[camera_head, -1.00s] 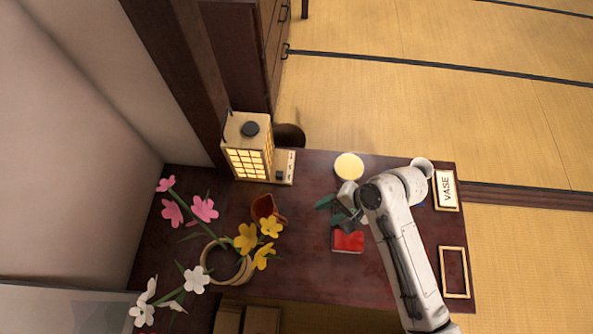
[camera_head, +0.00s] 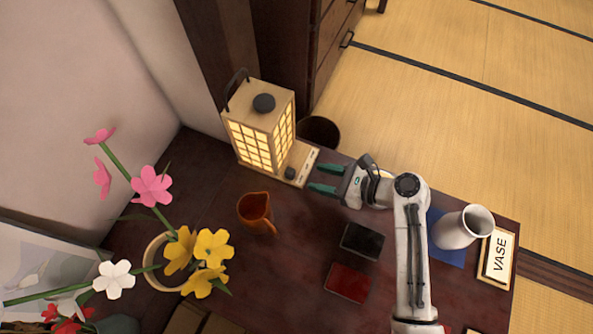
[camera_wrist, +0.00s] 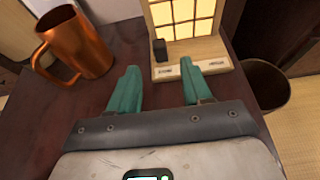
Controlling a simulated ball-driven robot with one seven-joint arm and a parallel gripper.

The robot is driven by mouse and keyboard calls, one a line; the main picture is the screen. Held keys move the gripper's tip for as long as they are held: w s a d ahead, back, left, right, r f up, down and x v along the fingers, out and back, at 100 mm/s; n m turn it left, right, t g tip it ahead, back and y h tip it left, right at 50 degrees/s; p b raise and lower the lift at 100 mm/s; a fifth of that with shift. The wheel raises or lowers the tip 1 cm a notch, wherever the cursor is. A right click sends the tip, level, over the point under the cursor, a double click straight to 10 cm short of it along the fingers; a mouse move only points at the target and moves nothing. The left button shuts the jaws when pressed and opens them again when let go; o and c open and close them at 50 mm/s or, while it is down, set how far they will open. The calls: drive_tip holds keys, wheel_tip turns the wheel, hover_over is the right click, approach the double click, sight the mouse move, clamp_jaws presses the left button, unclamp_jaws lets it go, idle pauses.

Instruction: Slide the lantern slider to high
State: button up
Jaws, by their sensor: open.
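The lit lantern (camera_head: 276,118) stands upright at the table's back edge, with a pale wooden base (camera_head: 307,164) on its right side. A dark slider knob (camera_head: 290,173) sits at the near end of that base; in the wrist view the knob (camera_wrist: 160,50) is at the left end, above one of two small labels too blurred to read. My gripper (camera_head: 316,178) is open and empty, its green fingers pointing at the base from the right.
A black box (camera_head: 361,241) and a red box (camera_head: 347,283) lie nearer. A white vase (camera_head: 460,228) stands right, beside a VASE sign (camera_head: 497,257). Flowers fill the left; a dark bin (camera_head: 320,132) is behind the table.

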sight(295, 172)
drive_tip(key=b+x, duration=0.2)
drive_tip(key=x, duration=0.7)
drive_tip(key=shift+b, duration=0.35)
clamp_jaws()
